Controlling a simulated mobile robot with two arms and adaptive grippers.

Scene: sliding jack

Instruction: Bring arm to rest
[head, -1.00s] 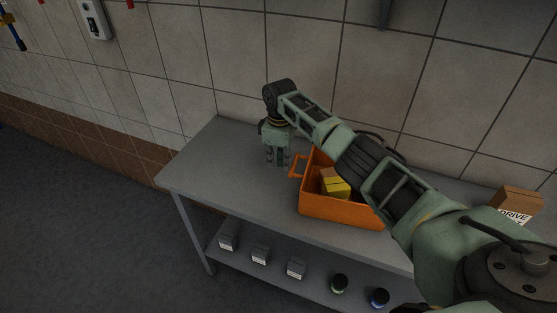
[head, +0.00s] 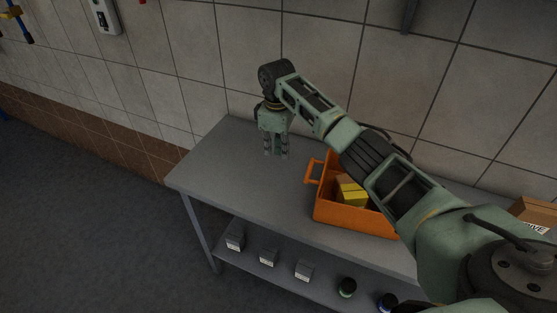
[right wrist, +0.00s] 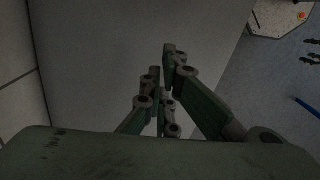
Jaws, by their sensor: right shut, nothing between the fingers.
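My right arm (head: 385,170) reaches from the lower right across the table to the left. My right gripper (head: 276,153) points down over the left part of the grey table (head: 225,160), left of the orange crate. It is shut and empty. In the right wrist view its fingers (right wrist: 165,85) show with the bare table top beyond them. My left gripper is in neither view.
The orange crate (head: 350,216) stands on the table with a yellow and brown box (head: 350,190) in it, partly behind my arm. A cardboard box (head: 533,212) is at the right. Several small grey boxes (head: 268,258) and jars (head: 347,288) sit on the lower shelf. The wall is behind.

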